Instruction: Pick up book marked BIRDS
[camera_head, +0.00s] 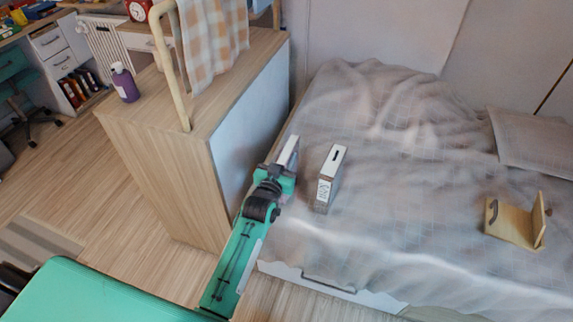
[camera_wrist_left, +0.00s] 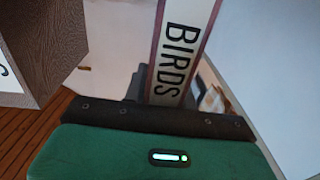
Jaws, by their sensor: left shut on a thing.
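The book marked BIRDS (camera_wrist_left: 181,57) stands in my left gripper in the left wrist view, its white spine with black letters facing the camera. In the head view the book (camera_head: 289,150) is a thin pale block at the end of my left arm, by the bed's left edge. My left gripper (camera_head: 279,170) is shut on it and hides its lower part. Whether the book touches the bed is unclear. My right gripper is not in view.
A white-topped grey box or book (camera_head: 330,178) with dark lettering stands on the bed (camera_head: 400,225), just right of the gripper. A wooden bookend-like piece (camera_head: 515,222) lies farther right. A wooden cabinet (camera_head: 170,150) with a purple bottle (camera_head: 124,82) stands left.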

